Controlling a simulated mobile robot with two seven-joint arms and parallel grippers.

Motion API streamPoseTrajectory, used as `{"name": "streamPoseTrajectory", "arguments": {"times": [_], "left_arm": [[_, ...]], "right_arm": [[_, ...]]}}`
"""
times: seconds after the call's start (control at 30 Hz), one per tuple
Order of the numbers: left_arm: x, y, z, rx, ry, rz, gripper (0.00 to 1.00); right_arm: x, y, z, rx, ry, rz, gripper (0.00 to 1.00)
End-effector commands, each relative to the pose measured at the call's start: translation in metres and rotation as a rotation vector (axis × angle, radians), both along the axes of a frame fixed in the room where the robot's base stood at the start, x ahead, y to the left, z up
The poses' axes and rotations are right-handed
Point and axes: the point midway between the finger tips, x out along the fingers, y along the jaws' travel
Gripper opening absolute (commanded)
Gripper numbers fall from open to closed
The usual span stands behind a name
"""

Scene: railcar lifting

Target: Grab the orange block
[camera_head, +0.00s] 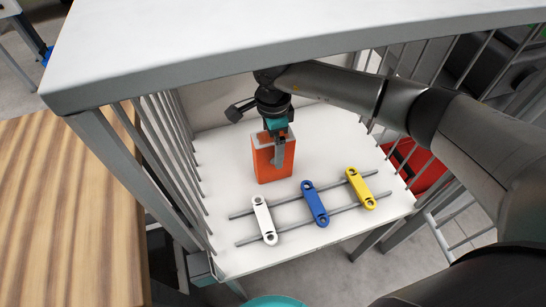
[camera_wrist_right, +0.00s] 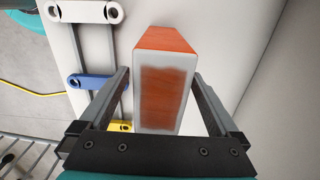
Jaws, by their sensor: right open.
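The orange block (camera_head: 264,172) stands upright on the white shelf, near its back. It also shows in the right wrist view (camera_wrist_right: 164,40), where its end facing the camera has a pale border. My right gripper (camera_head: 279,150) comes down over the block from above. In the right wrist view my right gripper (camera_wrist_right: 161,76) is open, with one finger on each side of the block and a visible gap on both sides. One finger hides part of the block in the head view. My left gripper is not in view.
On the shelf (camera_head: 218,180), white (camera_head: 264,222), blue (camera_head: 315,205) and yellow (camera_head: 361,189) links lie across two grey rods in front of the block. Grey bars (camera_head: 172,150) close the sides, and a white top panel (camera_head: 230,40) overhangs. A wooden table (camera_head: 65,210) stands left.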

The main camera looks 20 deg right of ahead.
Motion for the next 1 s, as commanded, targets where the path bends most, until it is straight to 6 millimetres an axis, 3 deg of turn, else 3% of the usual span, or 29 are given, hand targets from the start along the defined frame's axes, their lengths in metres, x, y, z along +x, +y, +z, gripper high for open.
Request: {"name": "streamPoseTrajectory", "arguments": {"times": [0.4,1.0], "left_arm": [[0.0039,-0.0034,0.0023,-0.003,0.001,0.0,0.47],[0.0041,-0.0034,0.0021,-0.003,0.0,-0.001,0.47]], "right_arm": [[0.0,-0.0002,-0.0079,0.0,0.0,0.0,0.95],[0.0001,-0.0003,-0.0076,0.0,0.0,0.0,0.28]]}}
